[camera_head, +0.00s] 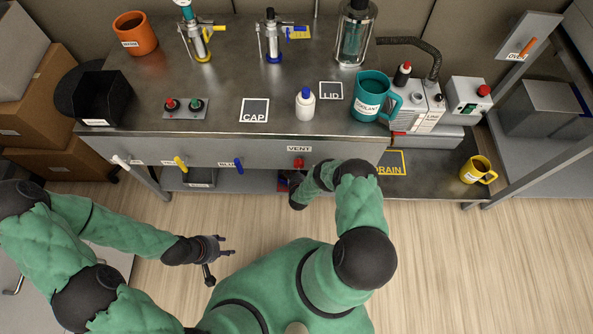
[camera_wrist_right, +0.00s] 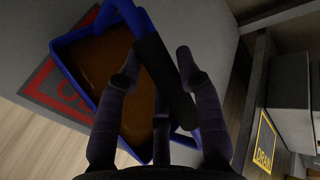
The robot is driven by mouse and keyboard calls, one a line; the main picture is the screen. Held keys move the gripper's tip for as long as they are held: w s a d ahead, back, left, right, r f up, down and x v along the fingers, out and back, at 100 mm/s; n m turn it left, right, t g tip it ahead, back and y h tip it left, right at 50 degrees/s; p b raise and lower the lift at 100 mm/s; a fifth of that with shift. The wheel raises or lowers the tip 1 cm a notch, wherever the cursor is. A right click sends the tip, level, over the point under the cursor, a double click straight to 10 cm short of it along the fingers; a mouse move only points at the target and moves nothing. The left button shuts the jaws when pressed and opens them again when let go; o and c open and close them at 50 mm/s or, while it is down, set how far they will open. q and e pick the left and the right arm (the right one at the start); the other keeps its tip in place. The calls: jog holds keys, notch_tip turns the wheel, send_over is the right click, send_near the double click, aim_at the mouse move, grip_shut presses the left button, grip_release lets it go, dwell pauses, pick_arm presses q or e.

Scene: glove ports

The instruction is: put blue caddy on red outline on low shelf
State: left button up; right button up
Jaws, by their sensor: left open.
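The blue caddy (camera_wrist_right: 84,88) fills the middle of the right wrist view, an open tray with a brown inside and a handle with a black grip (camera_wrist_right: 163,75). My right gripper (camera_wrist_right: 158,68) has its fingers around the black grip; whether they press on it I cannot tell. The red outline (camera_wrist_right: 42,78) with red lettering lies on the low grey shelf, partly covered by the caddy in this view. Whether the caddy touches the shelf is unclear. In the head view the bench hides most of my right gripper and the caddy. My left gripper (camera_head: 218,250) is open and empty above the floor.
The bench front panel (camera_head: 250,152) with several coloured valve handles overhangs the low shelf. A yellow DRAIN outline (camera_head: 391,163) and a yellow mug (camera_head: 478,170) are at the right. A teal COOLANT jug (camera_head: 371,97) and a white bottle (camera_head: 305,104) stand on the bench.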

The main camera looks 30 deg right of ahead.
jog(key=shift+o, duration=0.7)
jog(key=shift+r, duration=0.1)
jog(key=s+a+r+n+g+y+p, duration=0.55)
jog(key=s+a+r+n, duration=0.45)
jog(key=s+a+r, duration=0.45)
jog(key=s+a+r+n+g+y, duration=0.2)
jog(key=s+a+r+n, duration=0.2)
jog(key=r+n, duration=0.3)
jog(key=s+a+r+n+g+y, duration=0.2)
jog(key=s+r+n, duration=0.4)
jog(key=r, duration=0.6)
jog(key=shift+a+n+g, duration=0.35)
jog(key=shift+a+n, duration=0.15)
jog(key=shift+a, duration=0.35)
jog(key=shift+r, duration=0.1)
jog(key=shift+r+p, duration=0.65)
jog(key=shift+r, duration=0.05)
